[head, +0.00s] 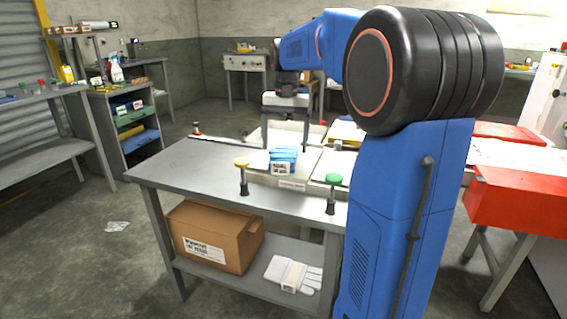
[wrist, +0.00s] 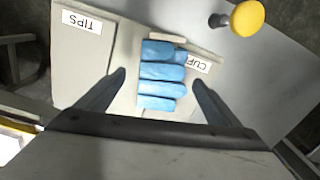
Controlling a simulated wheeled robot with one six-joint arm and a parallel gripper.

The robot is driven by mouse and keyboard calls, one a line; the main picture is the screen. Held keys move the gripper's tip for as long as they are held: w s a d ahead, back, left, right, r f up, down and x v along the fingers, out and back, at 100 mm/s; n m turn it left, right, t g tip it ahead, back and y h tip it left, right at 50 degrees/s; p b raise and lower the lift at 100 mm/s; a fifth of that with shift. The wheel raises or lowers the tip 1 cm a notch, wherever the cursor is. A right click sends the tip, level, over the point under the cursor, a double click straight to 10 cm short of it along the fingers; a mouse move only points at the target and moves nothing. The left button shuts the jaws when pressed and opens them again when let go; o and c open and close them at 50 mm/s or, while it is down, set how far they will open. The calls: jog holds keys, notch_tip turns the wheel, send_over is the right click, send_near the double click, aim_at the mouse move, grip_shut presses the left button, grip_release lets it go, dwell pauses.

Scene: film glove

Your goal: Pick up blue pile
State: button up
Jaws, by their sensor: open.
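The blue pile (head: 283,155) is a small stack of light-blue glove-like pieces on a pale panel of the metal table, near its middle. In the wrist view the blue pile (wrist: 162,74) shows several rounded blue fingers side by side, with a pale band at its far end. My gripper (head: 285,147) is open and points down above the pile. In the wrist view my gripper (wrist: 159,78) has one finger on each side of the pile, with a gap on both sides. I cannot tell the exact height of the fingertips over the panel.
A panel labelled TIPS (wrist: 80,55) lies left of the pile, and a CUFF label (wrist: 199,64) is right beside it. A yellow knob (head: 241,163) and a green knob (head: 333,179) stand near the table's front edge. A cardboard box (head: 215,235) and white gloves (head: 293,273) are on the lower shelf.

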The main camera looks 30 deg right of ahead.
aim_at(284, 155)
jog(key=shift+a+f, duration=0.2)
jog(key=shift+f, duration=1.95)
jog(key=c, duration=1.1)
jog(key=shift+c, duration=0.2)
